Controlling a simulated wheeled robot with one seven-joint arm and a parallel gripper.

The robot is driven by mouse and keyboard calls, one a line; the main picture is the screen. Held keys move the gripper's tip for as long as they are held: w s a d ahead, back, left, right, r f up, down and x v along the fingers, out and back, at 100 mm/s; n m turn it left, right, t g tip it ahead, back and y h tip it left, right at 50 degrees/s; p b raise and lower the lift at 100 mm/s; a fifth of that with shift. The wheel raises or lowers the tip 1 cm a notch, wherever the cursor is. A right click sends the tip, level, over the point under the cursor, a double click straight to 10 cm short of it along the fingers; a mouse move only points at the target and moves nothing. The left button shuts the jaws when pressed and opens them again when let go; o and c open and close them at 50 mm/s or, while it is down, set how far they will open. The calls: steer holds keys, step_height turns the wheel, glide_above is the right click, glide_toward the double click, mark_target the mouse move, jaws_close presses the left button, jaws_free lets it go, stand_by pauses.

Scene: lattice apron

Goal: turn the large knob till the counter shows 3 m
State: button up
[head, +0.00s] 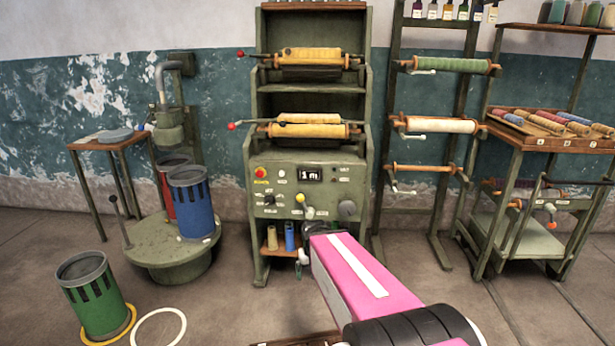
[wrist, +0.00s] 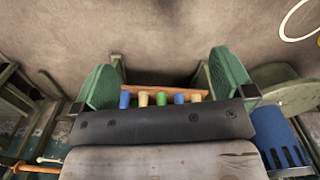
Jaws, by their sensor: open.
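The olive-green machine stands at the centre of the head view. Its front panel (head: 265,215) carries a small dark counter (head: 311,174) that appears to read 1 m. The large knob (head: 347,208) is a dark grey round knob at the panel's lower right. My gripper (head: 305,252) is low in front of the machine, below the panel and left of the knob, apart from it. In the wrist view its two green-padded fingers (wrist: 162,70) are spread wide with nothing held between them. The knob is not visible in the wrist view.
Spools stand on the machine's low shelf (head: 278,252); several show in the wrist view. Left are a blue slotted bin (head: 192,203) on a round base and a green bin (head: 94,295) on the floor. Racks with rolls (head: 436,125) stand right. Floor before the machine is partly clear.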

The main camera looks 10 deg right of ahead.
stand_by(0.4)
steer(key=n+t+h, duration=0.4)
steer(key=t+h, duration=0.1)
steer(key=t, duration=1.2)
glide_toward(348, 210)
steer(key=w, duration=0.2)
steer(key=x, duration=1)
steer(key=shift+w+d, duration=0.3)
steer(key=shift+w, duration=0.05)
steer(key=c, duration=0.7)
